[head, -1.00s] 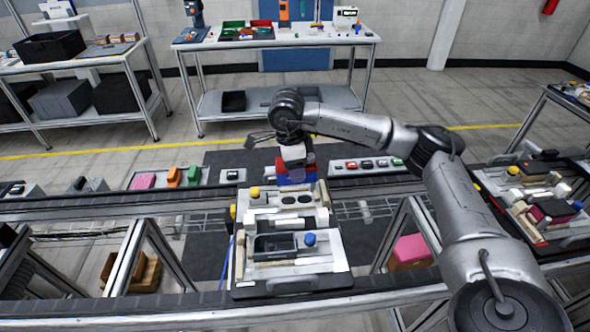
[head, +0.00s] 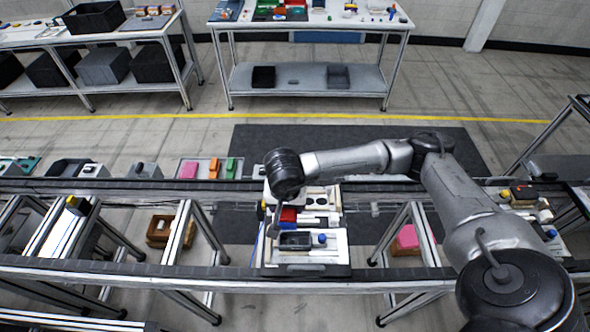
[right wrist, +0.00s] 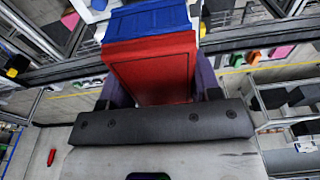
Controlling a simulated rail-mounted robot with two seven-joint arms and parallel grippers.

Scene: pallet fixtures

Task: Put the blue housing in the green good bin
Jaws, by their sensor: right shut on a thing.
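My right gripper (right wrist: 160,85) is shut on a red block (right wrist: 152,70), with one finger on each side of it. A ribbed blue part (right wrist: 148,18), likely the blue housing, sits against the far end of the red block; I cannot tell whether the two are joined. In the head view the red block (head: 288,214) shows below my right wrist, over or on the pallet fixture (head: 308,258), and contact is unclear. A green bin (head: 265,13) is on the far table, cut by the top edge. My left gripper is not in view.
The pallet holds a dark tray (head: 296,240) and a blue knob (head: 323,238). A conveyor rail (head: 120,187) crosses behind it, with a tray of pink, orange and green parts (head: 210,167) beyond. Another loaded pallet (head: 535,205) stands at right. Dark floor matting lies beyond the conveyor.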

